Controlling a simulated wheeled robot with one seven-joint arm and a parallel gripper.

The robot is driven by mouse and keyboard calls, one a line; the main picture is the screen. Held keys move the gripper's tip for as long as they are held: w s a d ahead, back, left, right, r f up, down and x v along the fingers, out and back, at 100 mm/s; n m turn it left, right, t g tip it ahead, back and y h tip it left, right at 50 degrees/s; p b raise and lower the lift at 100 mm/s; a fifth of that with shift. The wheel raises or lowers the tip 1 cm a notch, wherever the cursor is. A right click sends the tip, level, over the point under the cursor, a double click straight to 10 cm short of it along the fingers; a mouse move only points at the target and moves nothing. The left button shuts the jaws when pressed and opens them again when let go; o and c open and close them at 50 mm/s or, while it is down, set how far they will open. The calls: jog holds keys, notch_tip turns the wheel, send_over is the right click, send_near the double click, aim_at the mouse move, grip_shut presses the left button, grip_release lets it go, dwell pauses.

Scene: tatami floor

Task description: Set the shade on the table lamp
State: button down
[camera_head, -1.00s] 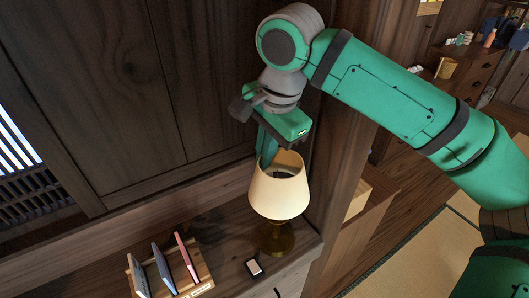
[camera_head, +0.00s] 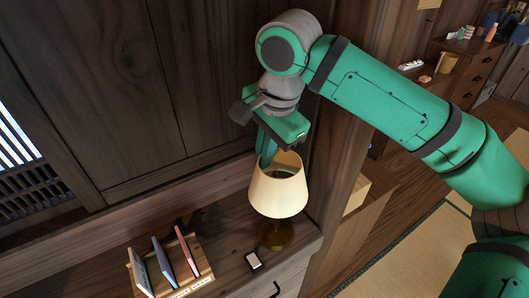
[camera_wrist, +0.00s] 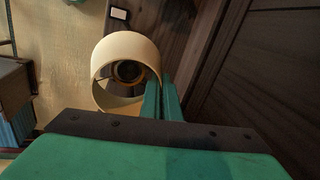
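The cream lampshade (camera_head: 278,192) is upright above the dark brass-coloured lamp base (camera_head: 275,236), hiding its upper part. In the wrist view I look down through the shade (camera_wrist: 118,50) and see the round lamp base (camera_wrist: 128,72) inside its opening. My gripper (camera_head: 266,158) is at the shade's upper rim on the far left side. In the wrist view its two green fingers (camera_wrist: 162,98) are close together at the shade's wall, shut on it. Whether the shade rests on the base or hangs just above is hidden.
The lamp stands near the right end of a wooden cabinet top (camera_head: 225,240). A small dark device with a pale face (camera_head: 253,261) lies in front of it. A wooden rack (camera_head: 194,285) with several upright slabs stands left. A wooden post (camera_head: 335,165) rises close behind right.

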jog(key=shift+x, duration=1.05)
dwell(0.7)
jog(key=shift+s+d+f, duration=0.15)
jog(key=shift+s+f, duration=0.1)
jog(key=shift+s+d+x, duration=0.15)
jog(key=shift+s+x, duration=0.05)
jog(key=shift+x, duration=0.85)
jog(key=shift+s+d+x, duration=0.15)
jog(key=shift+x, duration=0.85)
dwell(1.0)
jog(key=shift+d+f, duration=0.1)
jog(key=shift+f, duration=0.05)
jog(key=c, duration=1.7)
grip_release()
jog(key=shift+o, duration=0.2)
